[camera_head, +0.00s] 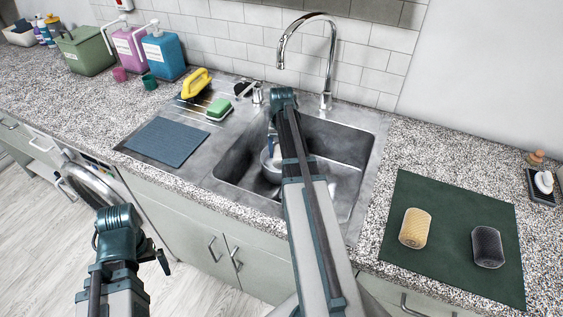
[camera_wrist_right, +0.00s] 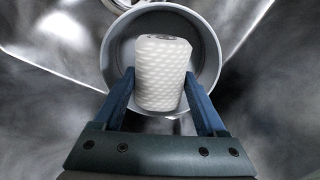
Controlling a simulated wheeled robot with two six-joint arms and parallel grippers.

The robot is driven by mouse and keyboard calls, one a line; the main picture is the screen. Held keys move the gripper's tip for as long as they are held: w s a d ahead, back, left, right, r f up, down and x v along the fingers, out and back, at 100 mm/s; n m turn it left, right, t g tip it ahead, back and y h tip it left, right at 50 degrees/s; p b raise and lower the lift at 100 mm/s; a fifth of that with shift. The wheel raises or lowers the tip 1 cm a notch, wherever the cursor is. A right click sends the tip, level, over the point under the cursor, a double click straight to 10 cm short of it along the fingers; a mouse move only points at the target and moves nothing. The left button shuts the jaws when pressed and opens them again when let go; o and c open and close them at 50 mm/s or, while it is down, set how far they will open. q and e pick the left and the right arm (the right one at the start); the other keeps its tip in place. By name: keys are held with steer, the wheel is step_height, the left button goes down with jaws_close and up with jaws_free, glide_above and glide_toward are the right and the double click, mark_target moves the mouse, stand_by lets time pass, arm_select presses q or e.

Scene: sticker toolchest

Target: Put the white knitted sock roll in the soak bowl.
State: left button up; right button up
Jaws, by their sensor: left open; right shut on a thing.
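The white knitted sock roll (camera_wrist_right: 162,75) is between the fingers of my right gripper (camera_wrist_right: 160,88), which is shut on it. The grey soak bowl (camera_wrist_right: 111,75) is behind the roll in the right wrist view. The roll lies within the bowl's outline there; I cannot tell whether it is above or inside it. In the head view the bowl (camera_head: 269,171) stands in the sink, partly hidden by my right arm, and the roll is hidden. My right gripper (camera_head: 271,146) reaches down over the bowl. My left gripper (camera_head: 161,262) is open and empty in front of the counter.
The sink (camera_head: 345,177) has a curved tap (camera_head: 328,60) behind it. A green mat (camera_head: 450,220) at the right holds a yellow roll (camera_head: 415,228) and a black roll (camera_head: 487,247).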

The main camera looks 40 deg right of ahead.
step_height(320, 180, down, 5)
steer(key=b, duration=0.4)
steer(key=shift+r, duration=0.25)
steer(key=o, duration=1.3)
step_height(320, 180, up, 8)
steer(key=p, duration=0.7)
steer(key=shift+f, duration=0.2)
